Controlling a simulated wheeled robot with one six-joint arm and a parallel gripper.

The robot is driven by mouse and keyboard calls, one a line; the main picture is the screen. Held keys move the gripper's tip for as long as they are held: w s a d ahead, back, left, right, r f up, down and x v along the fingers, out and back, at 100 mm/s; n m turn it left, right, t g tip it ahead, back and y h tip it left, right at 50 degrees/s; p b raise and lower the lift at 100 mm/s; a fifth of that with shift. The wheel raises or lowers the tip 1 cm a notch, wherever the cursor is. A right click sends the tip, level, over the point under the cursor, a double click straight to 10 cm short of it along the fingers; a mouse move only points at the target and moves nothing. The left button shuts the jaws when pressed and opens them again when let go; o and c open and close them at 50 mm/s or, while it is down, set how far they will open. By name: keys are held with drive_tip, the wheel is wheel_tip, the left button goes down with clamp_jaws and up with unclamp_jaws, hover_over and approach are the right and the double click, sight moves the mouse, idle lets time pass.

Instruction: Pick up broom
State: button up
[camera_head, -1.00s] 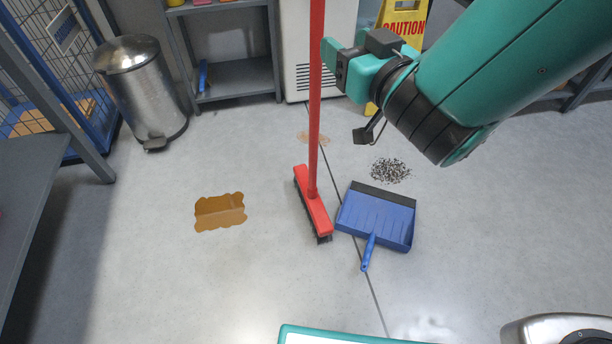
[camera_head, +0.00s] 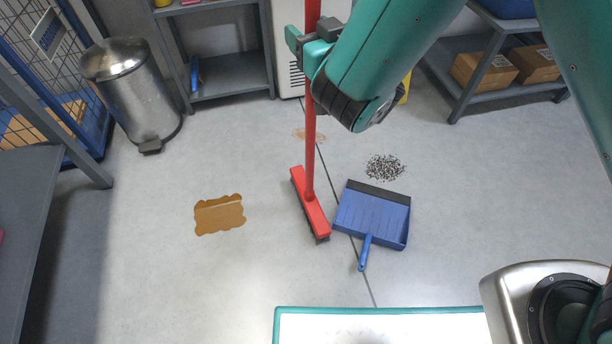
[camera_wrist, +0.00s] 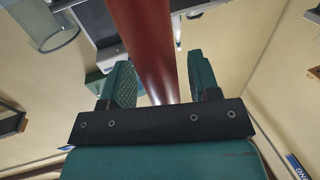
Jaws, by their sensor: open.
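The broom has a red head (camera_head: 311,207) with dark bristles resting on the floor and a long red handle (camera_head: 309,150) standing upright. My gripper (camera_head: 304,36) is high up at the handle in the head view. In the wrist view the handle (camera_wrist: 146,50) passes between the two green fingers of my gripper (camera_wrist: 160,85), which stand apart on either side of it. The jaws are open, with a gap visible beside the handle. The top of the handle is out of the head view.
A blue dustpan (camera_head: 372,215) lies right of the broom head, near dark debris (camera_head: 385,167). A brown spill (camera_head: 219,214) lies to the left. A metal bin (camera_head: 133,95) and grey shelves (camera_head: 232,78) stand behind. A shelf with boxes (camera_head: 484,72) is at back right.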

drive_tip(key=shift+a, duration=0.15)
drive_tip(key=shift+c, duration=0.2)
clamp_jaws()
drive_tip(key=shift+r, duration=0.1)
